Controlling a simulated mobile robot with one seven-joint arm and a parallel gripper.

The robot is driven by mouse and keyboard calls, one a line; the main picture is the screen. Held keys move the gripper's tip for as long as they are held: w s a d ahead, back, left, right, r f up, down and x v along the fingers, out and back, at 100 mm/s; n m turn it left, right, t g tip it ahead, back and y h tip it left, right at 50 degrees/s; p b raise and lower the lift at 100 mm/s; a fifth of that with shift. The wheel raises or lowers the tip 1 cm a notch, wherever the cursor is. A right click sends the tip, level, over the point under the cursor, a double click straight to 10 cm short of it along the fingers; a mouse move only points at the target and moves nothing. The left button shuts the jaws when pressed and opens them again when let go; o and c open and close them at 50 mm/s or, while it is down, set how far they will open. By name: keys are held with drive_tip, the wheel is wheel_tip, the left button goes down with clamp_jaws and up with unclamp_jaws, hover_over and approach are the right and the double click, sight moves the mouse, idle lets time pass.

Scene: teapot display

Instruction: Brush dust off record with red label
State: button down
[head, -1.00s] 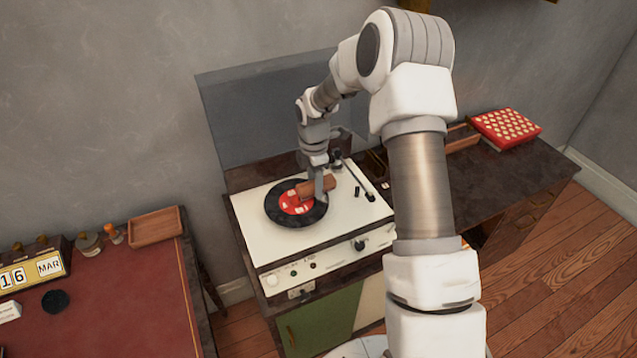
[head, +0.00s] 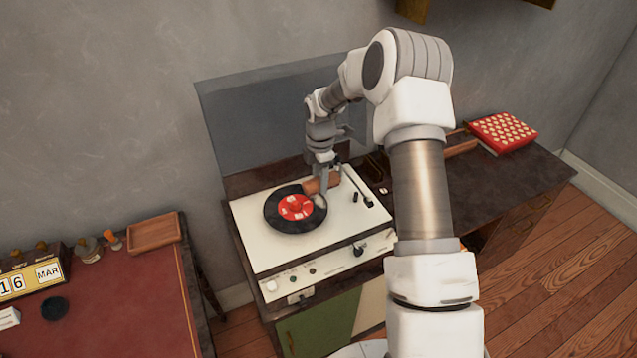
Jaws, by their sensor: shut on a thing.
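The black record with the red label (head: 293,209) lies flat on the white record player (head: 262,246). Small pale marks show on the red label; I cannot tell whether they are dust or print. My gripper (head: 322,185) is shut on a brown wooden brush (head: 312,187) at the record's upper right edge. The fingers partly cover the brush and that edge of the record. I cannot tell whether the bristles touch the record.
The tonearm (head: 357,186) lies right of the record, close to my gripper. The raised dark lid (head: 255,125) stands behind the player. A red patterned box (head: 502,131) is on the dark cabinet at right. A red-topped desk (head: 128,285) with a wooden tray (head: 153,233) is at left.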

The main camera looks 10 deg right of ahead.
sight(304, 185)
drive_tip(key=shift+w+a, duration=0.1)
drive_tip(key=shift+w, duration=0.05)
drive_tip(key=shift+s+a+f, duration=0.1)
drive_tip(key=shift+s+a, duration=0.15)
drive_tip(key=shift+a, duration=0.75)
drive_tip(key=shift+s+a+f, duration=0.1)
drive_tip(key=shift+s+a, duration=0.15)
drive_tip(key=shift+a, duration=0.75)
drive_tip(key=shift+a+r, duration=0.1)
drive_tip(key=shift+r, duration=0.05)
drive_tip(key=shift+r+p, duration=0.3)
drive_tip(key=shift+r, duration=0.3)
drive_tip(key=shift+d+r+p, duration=0.2)
drive_tip(key=shift+r+p, duration=1.2)
drive_tip(key=shift+r, duration=0.9)
drive_tip(key=shift+r, duration=0.1)
drive_tip(key=shift+r+p, duration=1.1)
drive_tip(key=shift+r, duration=0.35)
